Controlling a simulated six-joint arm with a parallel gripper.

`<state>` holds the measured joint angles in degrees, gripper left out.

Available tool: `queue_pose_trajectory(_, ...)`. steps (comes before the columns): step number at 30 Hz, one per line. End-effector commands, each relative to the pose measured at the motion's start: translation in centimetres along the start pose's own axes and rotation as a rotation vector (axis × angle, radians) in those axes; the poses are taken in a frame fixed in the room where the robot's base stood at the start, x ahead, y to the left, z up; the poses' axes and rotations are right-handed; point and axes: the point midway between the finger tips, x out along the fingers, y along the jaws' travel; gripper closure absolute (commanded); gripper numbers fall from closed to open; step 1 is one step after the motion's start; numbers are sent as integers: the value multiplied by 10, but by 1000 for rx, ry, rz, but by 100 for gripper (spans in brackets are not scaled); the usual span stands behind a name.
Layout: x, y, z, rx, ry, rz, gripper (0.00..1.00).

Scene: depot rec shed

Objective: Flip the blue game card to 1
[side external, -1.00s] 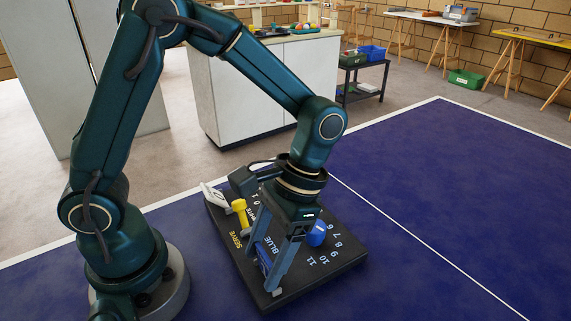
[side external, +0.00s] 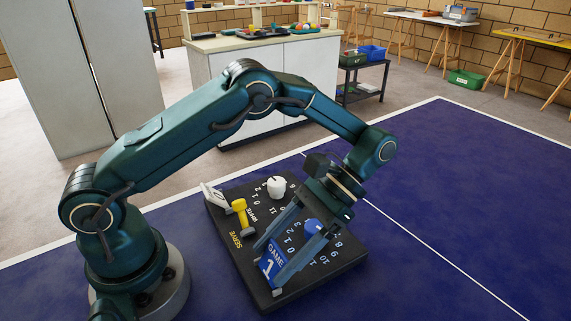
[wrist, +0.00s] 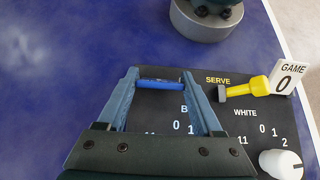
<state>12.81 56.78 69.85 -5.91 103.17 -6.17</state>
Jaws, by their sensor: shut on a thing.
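The blue game card (side external: 269,267) stands tilted at the front left edge of the dark scoreboard (side external: 325,269) and shows GAME and a 1 in the side view. My gripper (side external: 270,262) reaches down to it from the right, with one finger at each side edge of the card. It is shut on the card. In the wrist view the card shows only as a thin blue strip (wrist: 160,84) between the fingertips of my gripper (wrist: 160,80); its face is hidden there.
The board also carries a white dial (side external: 276,187), a blue dial (side external: 312,228), a yellow serve lever (side external: 241,214) and a white game card (wrist: 288,76) reading 0. The board lies on a blue table (side external: 440,190) with free room to the right.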

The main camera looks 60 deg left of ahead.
Motion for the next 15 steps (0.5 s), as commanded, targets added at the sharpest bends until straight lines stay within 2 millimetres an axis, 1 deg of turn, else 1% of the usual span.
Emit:
queue_pose_trajectory(6,-1,0,-2,0,-42,-1,88)
queue_pose_trajectory(15,-1,0,-2,0,-49,-1,88)
